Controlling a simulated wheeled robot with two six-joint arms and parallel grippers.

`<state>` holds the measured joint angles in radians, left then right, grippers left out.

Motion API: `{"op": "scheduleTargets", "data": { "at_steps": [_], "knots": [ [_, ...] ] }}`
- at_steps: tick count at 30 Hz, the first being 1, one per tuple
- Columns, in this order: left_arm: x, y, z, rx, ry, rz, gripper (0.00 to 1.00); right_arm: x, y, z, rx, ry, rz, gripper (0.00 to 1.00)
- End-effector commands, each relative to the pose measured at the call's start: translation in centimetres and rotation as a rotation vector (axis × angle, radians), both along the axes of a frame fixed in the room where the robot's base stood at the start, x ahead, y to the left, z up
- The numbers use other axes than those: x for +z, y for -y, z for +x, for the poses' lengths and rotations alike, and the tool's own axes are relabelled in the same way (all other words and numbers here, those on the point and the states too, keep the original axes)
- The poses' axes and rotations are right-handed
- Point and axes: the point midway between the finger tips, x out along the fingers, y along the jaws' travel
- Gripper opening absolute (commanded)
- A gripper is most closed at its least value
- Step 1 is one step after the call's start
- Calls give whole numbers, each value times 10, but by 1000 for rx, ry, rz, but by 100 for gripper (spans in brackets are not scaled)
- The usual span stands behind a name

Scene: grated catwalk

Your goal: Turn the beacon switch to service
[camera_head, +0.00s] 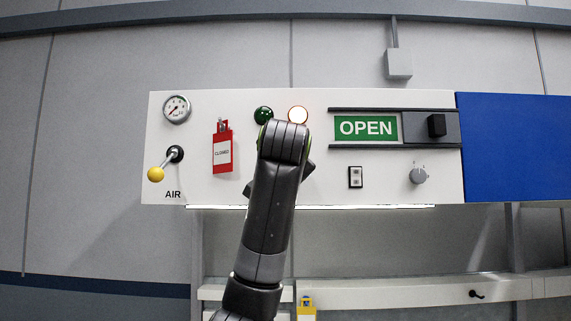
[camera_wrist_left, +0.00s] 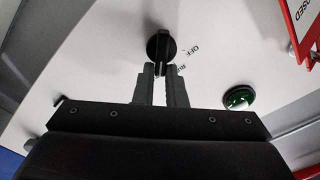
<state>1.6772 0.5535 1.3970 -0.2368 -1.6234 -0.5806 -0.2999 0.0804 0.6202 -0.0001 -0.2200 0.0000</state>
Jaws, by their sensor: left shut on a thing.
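The beacon switch appears to be the black rotary knob (camera_wrist_left: 160,45) on the white panel in the left wrist view. Its grip bar runs down toward my left gripper (camera_wrist_left: 160,70), whose two fingers are shut on the bar's lower end. The label OFF sits right of the knob, and a second label is partly covered by the right finger. In the head view my left arm rises from the bottom centre and hides the knob and fingertips. My right gripper is in neither view.
Around my arm on the white panel (camera_head: 390,158) are a green lamp (camera_head: 263,115), a lit lamp (camera_head: 298,115), a red CLOSED tag (camera_head: 222,148), an OPEN sign (camera_head: 365,128), a grey knob (camera_head: 418,176), a yellow-ended AIR lever (camera_head: 156,174) and a gauge (camera_head: 176,109).

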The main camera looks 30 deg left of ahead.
Motion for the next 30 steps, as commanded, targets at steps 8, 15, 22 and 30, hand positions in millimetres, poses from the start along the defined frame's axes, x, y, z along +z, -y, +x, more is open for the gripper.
{"op": "scheduleTargets", "data": {
  "at_steps": [8,15,22,30],
  "knots": [
    [1,1,0,-1,-9,20,0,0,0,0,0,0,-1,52],
    [0,1,0,-1,-9,19,0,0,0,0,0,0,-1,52],
    [0,1,0,-1,-9,18,33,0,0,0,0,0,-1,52],
    [-1,2,-2,-1,-9,18,33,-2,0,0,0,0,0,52]
  ]
}}
